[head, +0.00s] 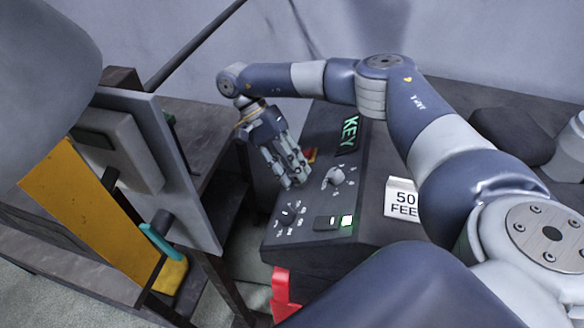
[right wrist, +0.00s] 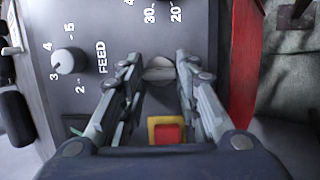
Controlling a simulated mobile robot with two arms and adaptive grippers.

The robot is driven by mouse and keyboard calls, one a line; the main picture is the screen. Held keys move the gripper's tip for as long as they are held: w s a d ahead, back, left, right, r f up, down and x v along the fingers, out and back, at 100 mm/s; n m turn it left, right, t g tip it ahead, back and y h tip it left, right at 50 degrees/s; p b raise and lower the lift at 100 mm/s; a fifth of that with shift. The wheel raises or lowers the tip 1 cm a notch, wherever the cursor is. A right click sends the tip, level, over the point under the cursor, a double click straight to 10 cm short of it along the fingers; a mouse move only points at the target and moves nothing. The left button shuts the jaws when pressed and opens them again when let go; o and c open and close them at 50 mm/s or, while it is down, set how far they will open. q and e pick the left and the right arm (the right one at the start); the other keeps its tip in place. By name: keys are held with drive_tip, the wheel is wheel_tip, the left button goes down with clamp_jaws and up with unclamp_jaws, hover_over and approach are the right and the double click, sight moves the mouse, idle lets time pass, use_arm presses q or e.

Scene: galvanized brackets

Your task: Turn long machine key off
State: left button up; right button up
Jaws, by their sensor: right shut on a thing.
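My right gripper (head: 294,182) reaches down to the console's left side. In the right wrist view its two fingers stand on both sides of a small silver, rounded key (right wrist: 160,72), shut on it at the panel. The fingers hide the key in the head view. I cannot tell its exact turn position. A red square button in a yellow frame (right wrist: 167,134) lies between the fingers, nearer the palm. My left gripper does not show.
A FEED knob (right wrist: 66,61) with numbers sits beside the gripper. A white card (head: 402,198) stands at right. A grey panel with a wooden bench (head: 200,130) is at left.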

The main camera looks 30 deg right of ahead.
drive_tip(key=shift+w+r, duration=0.1)
drive_tip(key=shift+r, duration=0.05)
drive_tip(key=o, duration=1.1)
drive_tip(key=shift+c, duration=0.2)
drive_tip(key=v, duration=1.2)
